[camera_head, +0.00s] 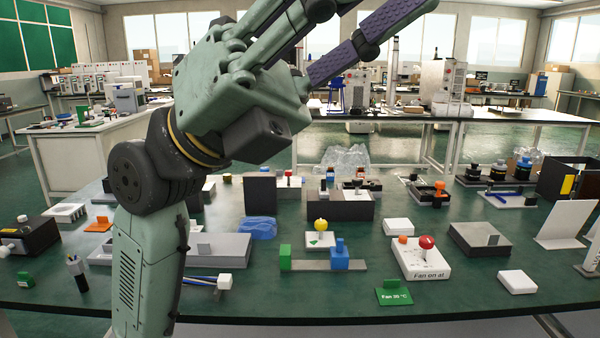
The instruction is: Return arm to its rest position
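My gripper (352,30) is large in the upper middle of the head view, raised above the bench and close to the camera. Its green palm (235,85) is tilted, and its fingers point up and to the right. The fingers have purple pads and stand apart, with background showing between them. I see nothing held. Part of the fingers is cut off by the top edge. My green forearm (148,270) rises from the bottom left, and a dark wrist joint (150,165) links it to the palm.
The dark green bench (330,295) below holds many items: a white box with a red button (425,258), a blue and green fixture (325,258), a grey tray (480,238), a yellow knob (321,225) and a pen cup (77,272). My arm hides part of the bench. The space around the raised gripper looks clear.

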